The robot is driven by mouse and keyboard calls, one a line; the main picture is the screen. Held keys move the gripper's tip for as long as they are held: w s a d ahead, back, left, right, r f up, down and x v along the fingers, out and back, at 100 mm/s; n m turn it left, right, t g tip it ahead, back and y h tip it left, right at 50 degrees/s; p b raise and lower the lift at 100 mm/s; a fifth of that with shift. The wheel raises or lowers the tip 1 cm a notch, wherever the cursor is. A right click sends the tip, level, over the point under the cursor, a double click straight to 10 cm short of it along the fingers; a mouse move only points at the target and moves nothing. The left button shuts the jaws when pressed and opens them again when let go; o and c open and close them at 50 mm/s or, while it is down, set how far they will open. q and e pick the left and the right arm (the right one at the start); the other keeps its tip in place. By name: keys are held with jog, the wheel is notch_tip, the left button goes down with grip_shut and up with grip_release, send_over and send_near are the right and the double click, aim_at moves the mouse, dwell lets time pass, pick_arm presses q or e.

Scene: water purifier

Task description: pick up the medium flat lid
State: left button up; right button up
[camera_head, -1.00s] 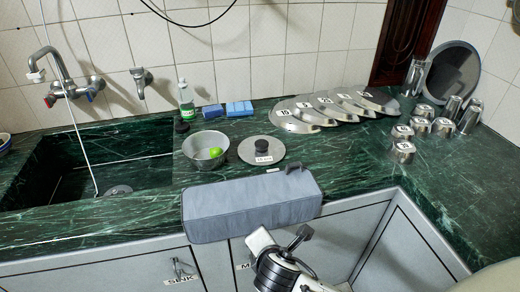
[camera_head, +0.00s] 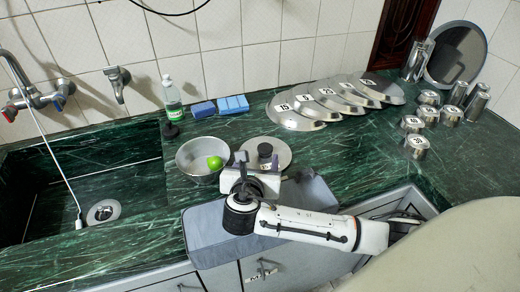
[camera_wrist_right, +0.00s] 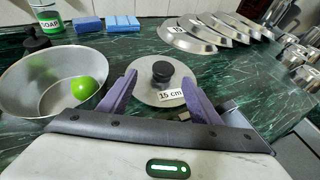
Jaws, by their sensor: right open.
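A flat round metal lid (camera_head: 284,152) with a black knob lies on the green counter, right of the metal bowl. In the right wrist view the lid (camera_wrist_right: 147,87) carries a "15 cm" label on its near side. My right gripper (camera_head: 256,163) is just on the near side of the lid and partly covers it in the head view. Its two purple fingers are spread and empty, with the knob and label showing between them in the wrist view. I cannot tell if a finger touches the lid. My left gripper is not in view.
A metal bowl (camera_head: 187,157) with a green lime (camera_head: 215,163) stands close left of the gripper. Several numbered lids (camera_head: 300,112) overlap behind, with several metal cups (camera_head: 415,146) at right. Blue sponges (camera_head: 232,105) and a soap bottle (camera_head: 172,98) stand behind. A grey padded block (camera_head: 205,232) lies along the front edge.

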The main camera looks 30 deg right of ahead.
aim_at(265, 150)
jog(key=x, duration=0.7)
jog(key=shift+s+d+f, duration=0.15)
jog(key=shift+d+f, duration=0.05)
jog(key=shift+d, duration=0.15)
jog(key=c, duration=1.1)
